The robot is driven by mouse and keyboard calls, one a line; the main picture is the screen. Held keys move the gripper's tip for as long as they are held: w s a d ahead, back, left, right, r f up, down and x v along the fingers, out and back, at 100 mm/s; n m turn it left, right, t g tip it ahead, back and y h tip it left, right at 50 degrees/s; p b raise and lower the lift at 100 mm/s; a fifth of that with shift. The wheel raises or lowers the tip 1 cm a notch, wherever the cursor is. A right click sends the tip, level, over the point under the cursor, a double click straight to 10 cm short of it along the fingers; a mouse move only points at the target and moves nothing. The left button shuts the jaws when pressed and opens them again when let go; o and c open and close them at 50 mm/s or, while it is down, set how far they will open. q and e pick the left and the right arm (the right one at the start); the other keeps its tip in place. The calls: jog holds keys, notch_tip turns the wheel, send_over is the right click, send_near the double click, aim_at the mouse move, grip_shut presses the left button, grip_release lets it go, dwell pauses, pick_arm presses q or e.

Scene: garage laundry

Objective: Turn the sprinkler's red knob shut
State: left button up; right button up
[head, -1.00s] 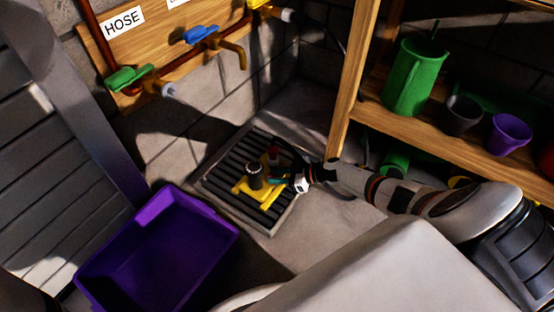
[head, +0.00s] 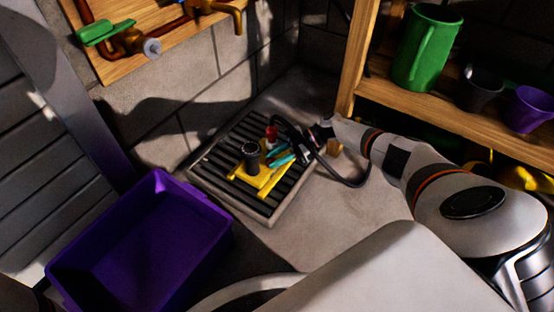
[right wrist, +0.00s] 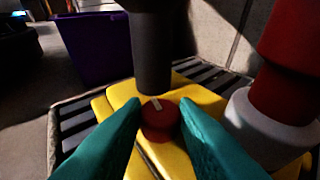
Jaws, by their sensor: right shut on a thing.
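The yellow sprinkler (head: 245,177) with a dark upright cylinder (head: 251,154) sits on the drain grate in the head view. Its round red knob (right wrist: 160,122), with a pale mark on top, shows in the right wrist view at the foot of the dark cylinder (right wrist: 152,50). My right gripper (head: 279,156) has teal fingers and reaches in from the right. In the right wrist view its fingers (right wrist: 160,125) are on both sides of the red knob, shut on it. The knob is hidden in the head view. My left gripper is out of view.
A red and white hose fitting (right wrist: 285,95) stands close to my right fingers, with a black hose (head: 348,181) beside the wrist. A purple bin (head: 140,240) is left of the grate (head: 215,185). A wooden shelf (head: 450,118) with pots stands to the right.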

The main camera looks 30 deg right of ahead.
jog(key=shift+a, duration=0.1)
jog(key=o, duration=1)
